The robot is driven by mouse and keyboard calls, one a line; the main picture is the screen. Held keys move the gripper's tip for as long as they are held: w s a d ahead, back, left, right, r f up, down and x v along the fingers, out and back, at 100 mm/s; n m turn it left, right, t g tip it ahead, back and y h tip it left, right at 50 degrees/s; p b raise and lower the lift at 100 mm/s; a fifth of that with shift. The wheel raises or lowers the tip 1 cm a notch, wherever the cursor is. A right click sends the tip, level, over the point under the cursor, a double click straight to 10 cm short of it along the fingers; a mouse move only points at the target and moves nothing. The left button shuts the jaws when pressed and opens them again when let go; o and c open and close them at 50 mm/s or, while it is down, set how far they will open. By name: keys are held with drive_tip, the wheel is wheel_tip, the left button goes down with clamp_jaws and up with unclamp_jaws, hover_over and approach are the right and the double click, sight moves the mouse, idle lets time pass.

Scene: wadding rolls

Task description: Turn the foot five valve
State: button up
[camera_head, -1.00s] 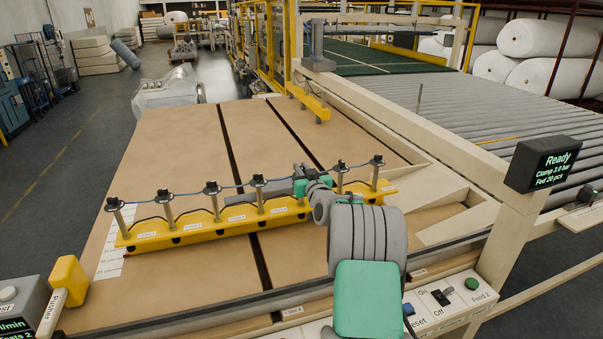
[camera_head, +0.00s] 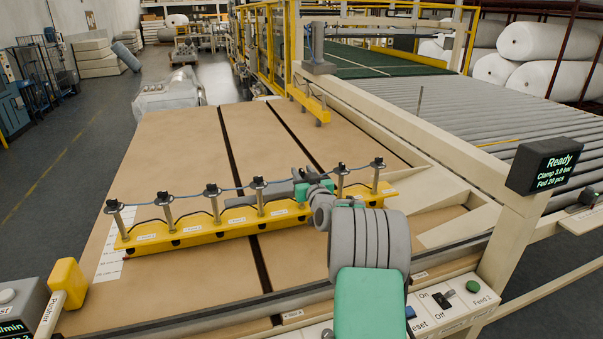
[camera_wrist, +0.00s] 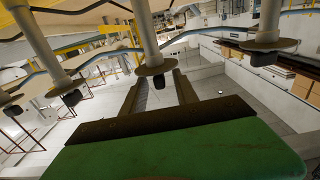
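A yellow bar (camera_head: 190,236) carries a row of upright metal posts, each topped by a black valve knob, with a blue hose along the tops. Knobs show at the left end (camera_head: 114,205) and the right end (camera_head: 377,162). My gripper (camera_head: 245,197) lies along the right half of the row, its grey fingers pointing left at knob height and its wrist partly hiding a post. In the wrist view, which looks upside down, my gripper's fingers (camera_wrist: 160,90) are apart, with one black knob (camera_wrist: 157,80) in line with the gap. Contact and its foot number cannot be told.
Brown boards (camera_head: 180,140) lie under and behind the bar. Neighbouring posts stand close on both sides of my fingers. A yellow pusher handle (camera_head: 68,282) is at front left. A screen (camera_head: 543,165) reading "Ready" stands at right, above a switch panel (camera_head: 450,305).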

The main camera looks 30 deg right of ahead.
drive_tip(key=b+v, duration=0.1)
drive_tip(key=v, duration=0.5)
drive_tip(key=shift+s+b, duration=0.3)
drive_tip(key=shift+b, duration=0.1)
drive_tip(key=shift+a, duration=0.1)
drive_tip(key=s+a+f+n+g+y, duration=0.2)
drive_tip(key=s+a+g+y, duration=0.1)
drive_tip(key=a, duration=0.8)
drive_tip(key=s+a+f+n+g+y, duration=0.1)
drive_tip(key=s+a+g+y, duration=0.15)
drive_tip(key=a, duration=0.85)
drive_tip(key=s+a+f+g, duration=0.2)
drive_tip(key=s+a, duration=0.1)
drive_tip(key=s, duration=0.5)
drive_tip(key=s+a+f+g, duration=0.2)
drive_tip(key=s+a+g, duration=0.1)
drive_tip(key=s, duration=0.5)
drive_tip(key=s+a+f+g, duration=0.3)
drive_tip(key=s+a, duration=0.1)
drive_tip(key=s, duration=0.4)
drive_tip(key=shift+s+a, duration=0.2)
drive_tip(key=shift+a, duration=0.2)
drive_tip(key=shift+h, duration=0.25)
drive_tip(key=shift+c, duration=0.4)
